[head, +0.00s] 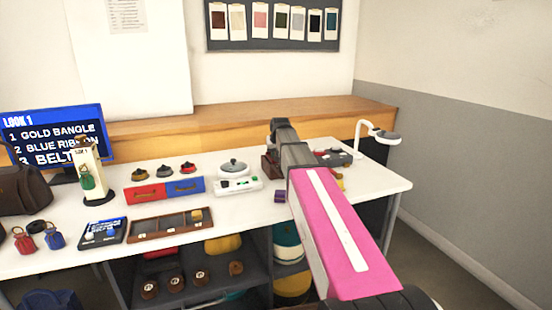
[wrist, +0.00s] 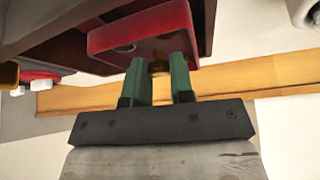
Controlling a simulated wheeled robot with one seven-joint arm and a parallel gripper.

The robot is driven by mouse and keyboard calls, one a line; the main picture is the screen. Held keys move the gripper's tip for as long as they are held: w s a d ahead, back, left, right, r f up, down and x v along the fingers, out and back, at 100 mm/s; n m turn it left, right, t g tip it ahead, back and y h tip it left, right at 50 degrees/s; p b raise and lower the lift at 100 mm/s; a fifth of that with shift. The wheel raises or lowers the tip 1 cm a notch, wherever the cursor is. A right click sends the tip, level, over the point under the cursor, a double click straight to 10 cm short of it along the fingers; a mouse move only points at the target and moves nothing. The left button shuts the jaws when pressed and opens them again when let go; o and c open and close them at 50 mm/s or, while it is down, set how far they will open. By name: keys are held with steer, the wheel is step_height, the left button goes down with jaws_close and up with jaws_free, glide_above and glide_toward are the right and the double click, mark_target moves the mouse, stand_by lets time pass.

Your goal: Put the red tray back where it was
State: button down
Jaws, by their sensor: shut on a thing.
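In the wrist view, the red tray (wrist: 112,39) has its front toward my gripper (wrist: 160,80). The two green fingers are shut on a small brass-coloured knob at the tray's front. The tray stands out from a dark brown-red housing (wrist: 55,22); how far it goes in is hidden. In the head view, my arm hides the fingers and the tray. A dark brown part of the housing (head: 269,166) shows just left of my arm.
A red box (head: 145,194) and a blue box (head: 186,187) lie left on the white table (head: 240,207). A scale (head: 236,182) stands between them and my arm. A white lamp (head: 380,134) stands at the back right. The table's right front corner is bare.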

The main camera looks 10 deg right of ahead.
steer(key=shift+f, duration=1.1)
steer(key=shift+f, duration=0.55)
steer(key=c, duration=1)
jaws_free()
